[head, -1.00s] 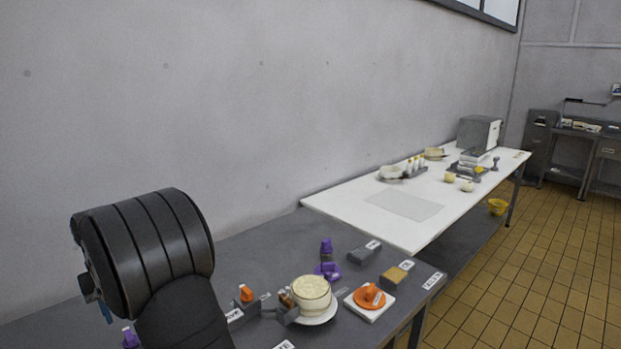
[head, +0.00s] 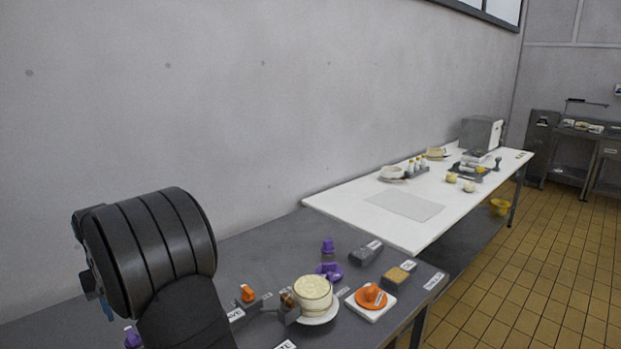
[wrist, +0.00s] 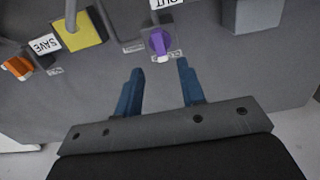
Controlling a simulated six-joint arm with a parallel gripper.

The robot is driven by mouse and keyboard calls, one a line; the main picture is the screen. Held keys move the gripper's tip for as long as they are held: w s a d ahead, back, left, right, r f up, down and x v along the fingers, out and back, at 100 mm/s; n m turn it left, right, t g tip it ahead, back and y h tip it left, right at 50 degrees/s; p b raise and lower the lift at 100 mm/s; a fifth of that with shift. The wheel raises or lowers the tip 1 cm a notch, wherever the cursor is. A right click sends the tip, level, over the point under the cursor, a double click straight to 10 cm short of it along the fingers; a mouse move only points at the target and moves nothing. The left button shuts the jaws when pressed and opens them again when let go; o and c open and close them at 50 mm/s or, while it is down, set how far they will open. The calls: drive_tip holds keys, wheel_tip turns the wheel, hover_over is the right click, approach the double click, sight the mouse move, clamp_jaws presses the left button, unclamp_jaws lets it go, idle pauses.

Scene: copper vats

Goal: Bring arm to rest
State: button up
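My gripper (wrist: 160,84) shows in the wrist view with its two blue fingers spread apart and nothing between them. A purple object (wrist: 160,42) stands beyond the fingertips, beside a white label, apart from them.
The grey table (head: 262,252) holds a cream-filled bowl (head: 313,292) on a white saucer, an orange piece (head: 371,295) on a white tile, a purple piece (head: 328,246) and a sponge (head: 396,276). A white table (head: 345,200) adjoins behind. The wrist view shows a yellow block (wrist: 80,32) and an orange piece (wrist: 18,67).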

wheel_tip(320, 180, down, 7)
drive_tip(key=shift+f, duration=0.45)
drive_tip(key=m, duration=0.5)
drive_tip(key=shift+r, duration=0.1)
drive_tip(key=m, duration=0.4)
drive_tip(key=shift+m, duration=0.4)
drive_tip(key=shift+r, duration=0.1)
drive_tip(key=s+d+r+n+t+y, duration=0.1)
drive_tip(key=s+d+r+n, duration=0.15)
drive_tip(key=r, duration=0.25)
drive_tip(key=s+d+r+n+t+y, duration=0.1)
drive_tip(key=r+n, duration=0.2)
drive_tip(key=r, duration=0.3)
drive_tip(key=s+d+r+n+t+y, duration=0.1)
drive_tip(key=s+r+n, duration=0.15)
drive_tip(key=r, duration=0.25)
drive_tip(key=shift+t, duration=0.3)
drive_tip(key=x, duration=1.7)
drive_tip(key=shift+w+d+f, duration=0.1)
drive_tip(key=shift+w+f, duration=0.05)
drive_tip(key=shift+f, duration=0.1)
